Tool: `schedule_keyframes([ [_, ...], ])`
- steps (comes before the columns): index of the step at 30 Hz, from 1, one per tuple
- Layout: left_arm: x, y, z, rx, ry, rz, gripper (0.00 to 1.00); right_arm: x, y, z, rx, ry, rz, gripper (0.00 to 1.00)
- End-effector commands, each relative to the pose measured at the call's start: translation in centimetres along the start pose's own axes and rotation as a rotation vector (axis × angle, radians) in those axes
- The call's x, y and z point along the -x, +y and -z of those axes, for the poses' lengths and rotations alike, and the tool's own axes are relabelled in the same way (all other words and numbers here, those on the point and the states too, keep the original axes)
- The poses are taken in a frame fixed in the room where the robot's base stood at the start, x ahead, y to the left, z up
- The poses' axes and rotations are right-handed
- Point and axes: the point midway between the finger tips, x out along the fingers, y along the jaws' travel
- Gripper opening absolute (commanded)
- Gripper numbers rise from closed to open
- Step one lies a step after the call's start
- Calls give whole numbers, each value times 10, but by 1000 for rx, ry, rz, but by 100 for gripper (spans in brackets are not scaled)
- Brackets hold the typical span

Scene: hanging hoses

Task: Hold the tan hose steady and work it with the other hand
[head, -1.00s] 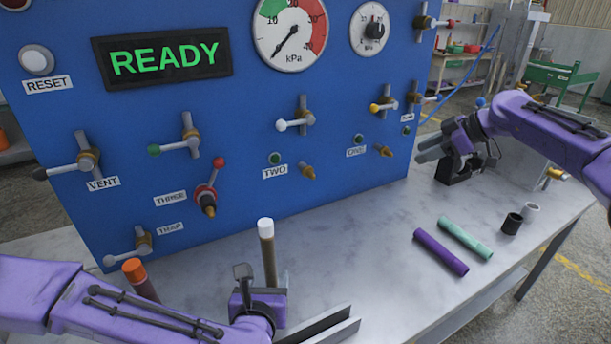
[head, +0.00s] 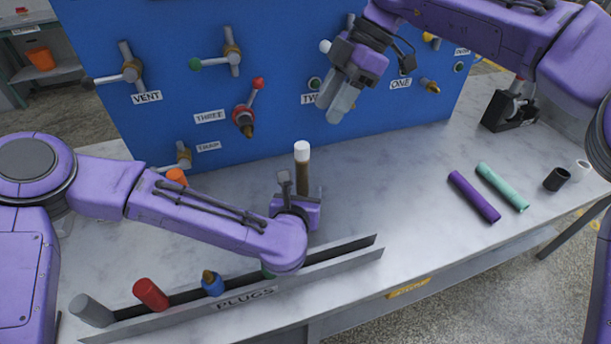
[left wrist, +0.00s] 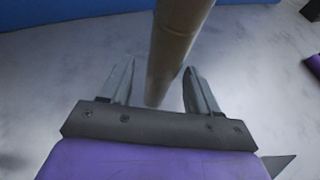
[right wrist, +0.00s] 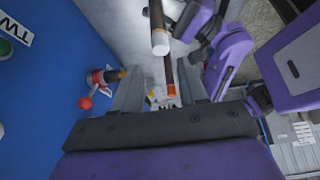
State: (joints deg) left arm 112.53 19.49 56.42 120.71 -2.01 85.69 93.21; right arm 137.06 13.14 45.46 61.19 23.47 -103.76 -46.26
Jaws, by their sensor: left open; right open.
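The tan hose (head: 302,178) stands upright on the bench with a white end on top. My left gripper (head: 297,205) is low beside it; its fingers are mostly hidden in the head view. In the left wrist view, the open fingers (left wrist: 160,85) are on either side of the hose (left wrist: 176,45), with gaps showing. My right gripper (head: 338,105) is open and empty, pointing down in front of the blue panel, above and right of the hose's white end. In the right wrist view, the hose's white end (right wrist: 160,42) is beyond the open fingers (right wrist: 160,80).
The blue panel (head: 150,40) with valves and nozzles stands behind. An orange-ended hose (head: 177,176) is partly hidden by my left arm. A plug rack (head: 340,262) lies in front. Purple (head: 474,197) and green (head: 503,188) tubes lie right; the bench between is clear.

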Motion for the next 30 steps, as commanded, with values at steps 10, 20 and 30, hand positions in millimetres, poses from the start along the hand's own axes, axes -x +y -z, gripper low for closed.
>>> schedule_keyframes([
  [10,-30,0,0,1,0,1,61,0,0,0,-1,1,-2,43],
  [20,-30,0,0,1,0,1,6,0,0,0,-1,1,-2,43],
  [30,-30,0,0,1,0,1,4,-29,6,58,111,-188,26,60],
])
